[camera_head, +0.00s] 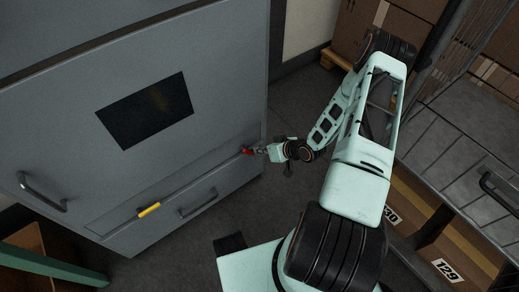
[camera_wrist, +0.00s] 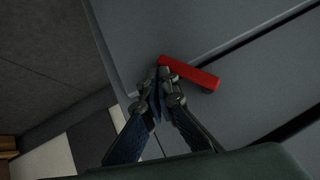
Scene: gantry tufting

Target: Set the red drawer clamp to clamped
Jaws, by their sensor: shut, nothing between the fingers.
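The red drawer clamp (camera_wrist: 190,73) is a short red bar on the grey cabinet face, near the end of a dark drawer seam in the wrist view. In the head view the red clamp (camera_head: 247,151) shows small at the cabinet's right edge. My gripper (camera_wrist: 163,72) is shut, with its fingertips at the left end of the red bar; I cannot tell whether they touch it. In the head view my gripper (camera_head: 259,151) reaches in from the right, right beside the clamp. The grey cabinet (camera_head: 60,110) has a drawer below a dark window.
A yellow clamp (camera_head: 149,209) and a drawer handle (camera_head: 197,202) are on the cabinet's lower front. Another handle (camera_head: 42,192) is at the left. A wire cage cart (camera_head: 460,130) stands at the right, with boxes behind. Dark floor (camera_head: 295,105) is clear beside the cabinet.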

